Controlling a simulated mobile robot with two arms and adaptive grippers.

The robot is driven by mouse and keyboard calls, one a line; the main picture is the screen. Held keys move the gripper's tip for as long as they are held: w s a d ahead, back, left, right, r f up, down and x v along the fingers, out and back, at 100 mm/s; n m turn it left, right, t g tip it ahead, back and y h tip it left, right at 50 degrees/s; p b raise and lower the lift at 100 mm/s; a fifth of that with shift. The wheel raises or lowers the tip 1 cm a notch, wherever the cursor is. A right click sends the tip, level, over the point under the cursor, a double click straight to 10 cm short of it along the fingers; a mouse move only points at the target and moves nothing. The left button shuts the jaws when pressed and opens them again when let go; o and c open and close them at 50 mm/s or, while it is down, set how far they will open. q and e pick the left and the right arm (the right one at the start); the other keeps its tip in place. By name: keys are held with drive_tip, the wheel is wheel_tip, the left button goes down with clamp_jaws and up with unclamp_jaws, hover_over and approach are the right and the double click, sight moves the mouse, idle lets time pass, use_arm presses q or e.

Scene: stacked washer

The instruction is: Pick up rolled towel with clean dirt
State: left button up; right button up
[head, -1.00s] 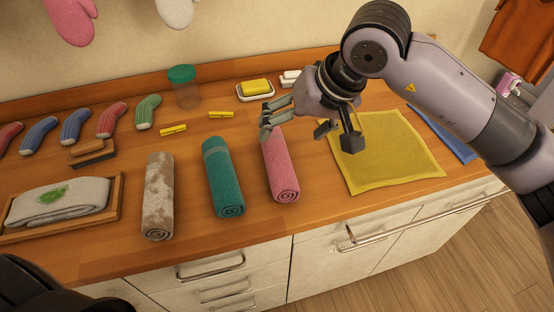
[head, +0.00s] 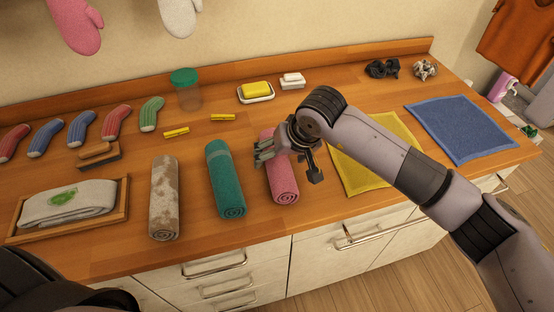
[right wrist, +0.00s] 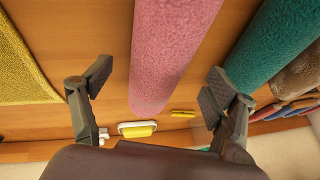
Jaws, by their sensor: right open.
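Three rolled towels lie side by side on the wooden counter. The left one (head: 164,198) is whitish with brown dirt stains, the middle one (head: 225,180) is teal, and the right one (head: 283,186) is pink. My right gripper (head: 288,162) is open over the pink towel, whose far part it hides in the head view. In the right wrist view the pink towel (right wrist: 170,55) lies between the spread fingers, with gaps on both sides. The teal towel (right wrist: 275,45) is beside it, and the stained one (right wrist: 297,80) shows at the right edge. My left gripper is not in view.
A wooden tray (head: 122,212) with a folded, green-stained cloth stands left of the towels. A brush (head: 100,155), several socks, a jar (head: 187,92) and a soap dish (head: 256,97) lie behind. Yellow (head: 350,175) and blue (head: 462,128) cloths lie flat at right.

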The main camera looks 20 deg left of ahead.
sight(277, 160)
drive_tip(key=shift+p+x, duration=0.35)
drive_tip(key=shift+x, duration=1.4)
drive_tip(key=shift+w, duration=0.1)
drive_tip(key=c, duration=1.3)
drive_tip(key=shift+r, duration=0.1)
